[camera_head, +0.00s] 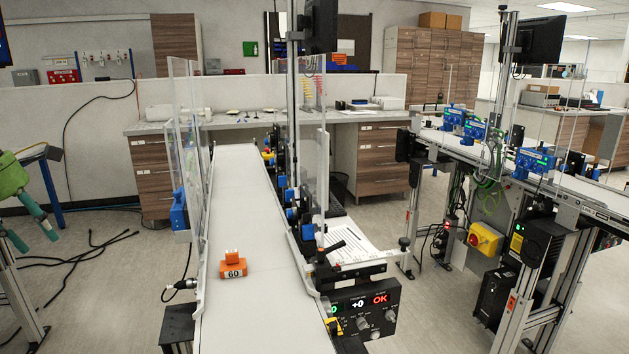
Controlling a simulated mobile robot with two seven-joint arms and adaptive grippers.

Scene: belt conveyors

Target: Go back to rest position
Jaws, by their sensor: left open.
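My left gripper (38,243), green with teal fingers, shows at the left edge. It is open, its fingers apart and pointing down to the right, with nothing visible between them. It is left of the conveyor and clear of it. My right gripper is not in view. An orange block (233,269) marked "60" sits on the near part of the white belt conveyor (265,315), well to the right of my left gripper.
Clear guard panels (184,130) and a blue device (180,212) stand on the conveyor's left side. A control box (368,309) showing "OK" is at its near right. A second conveyor (480,155) stands right. Black cables (85,258) lie on the left floor.

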